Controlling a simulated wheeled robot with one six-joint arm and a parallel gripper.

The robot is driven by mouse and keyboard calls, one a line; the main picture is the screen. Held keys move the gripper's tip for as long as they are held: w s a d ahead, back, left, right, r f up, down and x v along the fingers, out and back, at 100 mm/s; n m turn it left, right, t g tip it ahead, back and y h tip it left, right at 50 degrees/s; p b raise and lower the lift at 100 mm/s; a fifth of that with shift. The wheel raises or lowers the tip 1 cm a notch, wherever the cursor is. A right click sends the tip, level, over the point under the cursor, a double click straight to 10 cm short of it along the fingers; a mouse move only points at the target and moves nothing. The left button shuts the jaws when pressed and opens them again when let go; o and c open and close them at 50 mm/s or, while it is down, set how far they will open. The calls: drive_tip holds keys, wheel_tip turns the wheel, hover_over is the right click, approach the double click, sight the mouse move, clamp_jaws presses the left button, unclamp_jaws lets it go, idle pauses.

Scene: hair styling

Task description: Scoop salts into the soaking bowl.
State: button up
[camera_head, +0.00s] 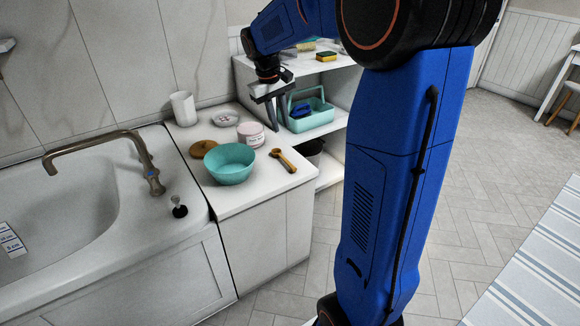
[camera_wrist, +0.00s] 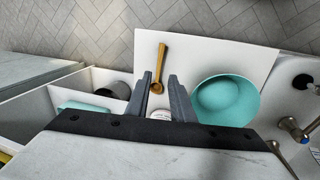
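The teal soaking bowl (camera_head: 230,165) stands on the white counter beside the tub; it also shows in the wrist view (camera_wrist: 225,98), right of my fingers. A small pale pink and white jar (camera_head: 251,135) stands behind the bowl. In the wrist view the jar (camera_wrist: 160,115) is partly hidden by my gripper. A wooden scoop (camera_head: 284,158) lies on the counter right of the bowl, its handle toward the front edge; the wrist view shows it too (camera_wrist: 160,62). My gripper (camera_head: 279,126) is open and empty, above the counter's right side near the jar.
A round brown wooden disc (camera_head: 203,149), a white cup (camera_head: 182,108) and a small dish (camera_head: 225,118) stand behind and left of the bowl. The bathtub (camera_head: 100,230) with its faucet (camera_head: 100,146) is at left. A shelf at right holds a teal caddy (camera_head: 316,122).

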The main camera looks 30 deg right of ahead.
drive_tip(key=shift+d, duration=0.1)
idle(0.3)
hover_over(289, 163)
drive_tip(key=f, duration=0.8)
drive_tip(key=a+f, duration=0.1)
drive_tip(key=f, duration=0.3)
drive_tip(key=shift+f, duration=0.1)
drive_tip(key=shift+d+f, duration=0.2)
drive_tip(key=shift+f, duration=1.05)
drive_tip(key=shift+d+f, duration=0.2)
drive_tip(key=shift+f, duration=1.05)
clamp_jaws()
